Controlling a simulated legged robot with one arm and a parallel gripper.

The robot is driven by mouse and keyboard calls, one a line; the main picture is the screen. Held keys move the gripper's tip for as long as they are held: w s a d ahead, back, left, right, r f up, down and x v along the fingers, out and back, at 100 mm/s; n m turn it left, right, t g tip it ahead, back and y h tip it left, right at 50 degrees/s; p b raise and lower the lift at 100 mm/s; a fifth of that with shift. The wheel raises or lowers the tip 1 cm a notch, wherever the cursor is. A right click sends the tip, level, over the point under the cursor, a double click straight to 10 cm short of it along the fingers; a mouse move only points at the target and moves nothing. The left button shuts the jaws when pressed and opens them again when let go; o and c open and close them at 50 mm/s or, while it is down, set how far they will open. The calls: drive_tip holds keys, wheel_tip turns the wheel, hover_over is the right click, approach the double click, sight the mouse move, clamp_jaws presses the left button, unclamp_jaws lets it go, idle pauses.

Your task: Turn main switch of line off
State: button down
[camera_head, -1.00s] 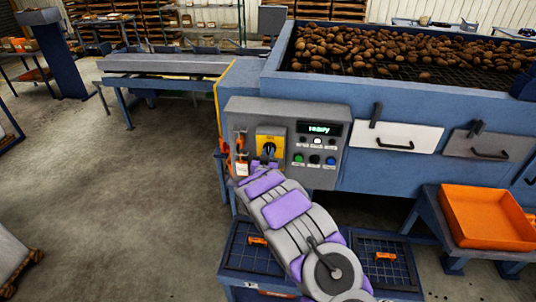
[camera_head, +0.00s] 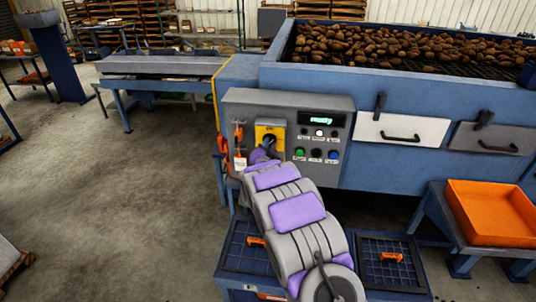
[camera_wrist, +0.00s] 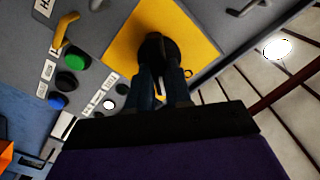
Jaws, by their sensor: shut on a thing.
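The main switch is a black rotary knob (camera_head: 269,141) on a yellow plate (camera_head: 262,131) at the left of the grey control panel (camera_head: 233,108). In the wrist view the black knob (camera_wrist: 158,52) stands on its yellow plate (camera_wrist: 125,45), between the fingers of my gripper (camera_wrist: 160,92). My gripper is shut on the knob. In the head view my gripper (camera_head: 264,154) reaches up to the knob, and my arm hides its fingers and the lower edge of the plate. The exact angle of the knob is hard to read.
A lit green display (camera_head: 322,118) and several buttons, one green (camera_head: 299,152), sit right of the switch. An orange lockout item and white tag (camera_head: 239,163) hang at its left. An orange tray (camera_head: 485,213) stands at right. Potatoes (camera_head: 395,52) fill the grader above.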

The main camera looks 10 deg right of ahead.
drive_tip(key=m+b, duration=0.3)
drive_tip(key=b, duration=0.1)
drive_tip(key=m+b, duration=0.4)
drive_tip(key=b, duration=0.1)
drive_tip(key=f+m+b, duration=0.1)
drive_tip(key=m+b, duration=0.2)
drive_tip(key=b, duration=0.2)
drive_tip(key=shift+d, duration=0.1)
drive_tip(key=shift+m+b, duration=0.35)
drive_tip(key=shift+m, duration=0.05)
drive_tip(key=c, duration=1)
unclamp_jaws()
drive_tip(key=shift+r, duration=0.1)
drive_tip(key=shift+c, duration=0.2)
drive_tip(key=shift+s, duration=0.1)
drive_tip(key=p+v, duration=0.2)
drive_tip(key=v, duration=1.5)
drive_tip(key=shift+r, duration=0.1)
